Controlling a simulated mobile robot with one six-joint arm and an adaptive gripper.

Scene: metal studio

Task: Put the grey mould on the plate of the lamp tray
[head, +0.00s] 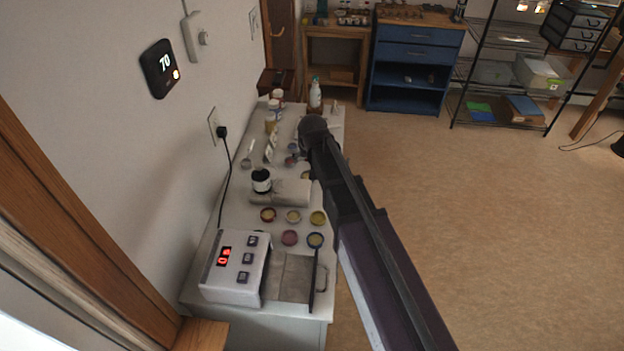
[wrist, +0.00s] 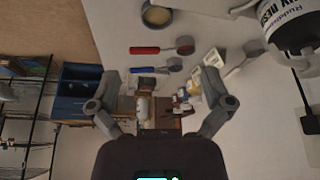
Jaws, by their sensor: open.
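My gripper (wrist: 160,78) is open, its two fingers spread wide with nothing held between them. In the head view, the dark end of my arm is over the far part of the bench and the jaws cannot be made out.
A white control box (head: 235,268) with red digits stands by the wall. Several round dishes (head: 293,216) and a labelled jar (head: 261,182) are mid-bench. A red-handled tool (wrist: 150,50) and blue-handled tool (wrist: 148,69) lie near the fingers. Bottles (head: 315,93) stand at the far end.

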